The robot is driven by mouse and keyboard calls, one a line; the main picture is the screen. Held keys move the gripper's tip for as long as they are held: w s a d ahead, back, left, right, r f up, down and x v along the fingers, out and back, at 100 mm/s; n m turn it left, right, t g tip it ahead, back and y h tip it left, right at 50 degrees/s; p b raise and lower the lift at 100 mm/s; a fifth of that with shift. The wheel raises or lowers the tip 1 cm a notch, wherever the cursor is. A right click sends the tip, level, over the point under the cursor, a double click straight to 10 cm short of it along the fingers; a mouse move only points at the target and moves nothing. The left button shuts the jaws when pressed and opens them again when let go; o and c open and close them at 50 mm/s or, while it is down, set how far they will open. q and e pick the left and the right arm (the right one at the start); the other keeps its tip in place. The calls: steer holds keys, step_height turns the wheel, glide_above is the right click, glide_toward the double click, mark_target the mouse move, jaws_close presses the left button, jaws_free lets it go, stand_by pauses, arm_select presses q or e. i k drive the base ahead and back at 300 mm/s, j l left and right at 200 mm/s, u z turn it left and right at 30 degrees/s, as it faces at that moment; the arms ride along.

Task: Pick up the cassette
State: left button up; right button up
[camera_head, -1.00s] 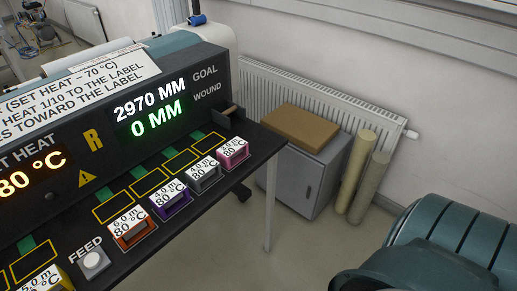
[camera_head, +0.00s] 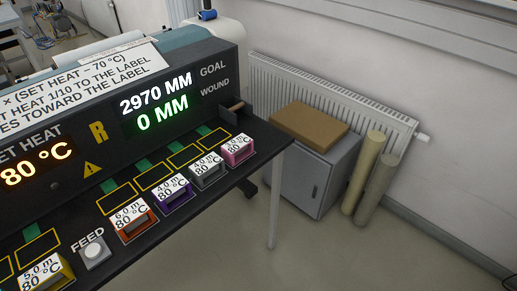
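Several labelled cassettes stand in a row along the front shelf of a dark machine. From left to right they are a yellow cassette (camera_head: 47,274) marked 5.0 m, an orange cassette (camera_head: 134,220) marked 6.0 m, a purple cassette (camera_head: 175,193), a grey cassette (camera_head: 208,171) and a pink cassette (camera_head: 238,150). The readable labels also say 80 °C. The smaller length figures on the purple, grey and pink ones are hard to read. The yellow one is cut by the bottom edge. Neither gripper is in view.
The machine panel (camera_head: 200,66) shows 2970 MM goal, 0 MM wound and set heat 80 °C. A FEED button (camera_head: 94,252) sits on the shelf. A grey cabinet (camera_head: 312,180) with a cardboard box (camera_head: 309,124), two rolls (camera_head: 364,170) and a radiator (camera_head: 390,118) stand right. The floor at lower right is clear.

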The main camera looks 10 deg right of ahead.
mark_target(237, 150)
steer(key=i+l, duration=0.3)
steer(key=l, duration=0.15)
steer(key=i+l, duration=0.25)
steer(key=l, duration=0.2)
steer(key=i+l, duration=0.3)
steer(key=l, duration=0.15)
steer(key=u, duration=1.25)
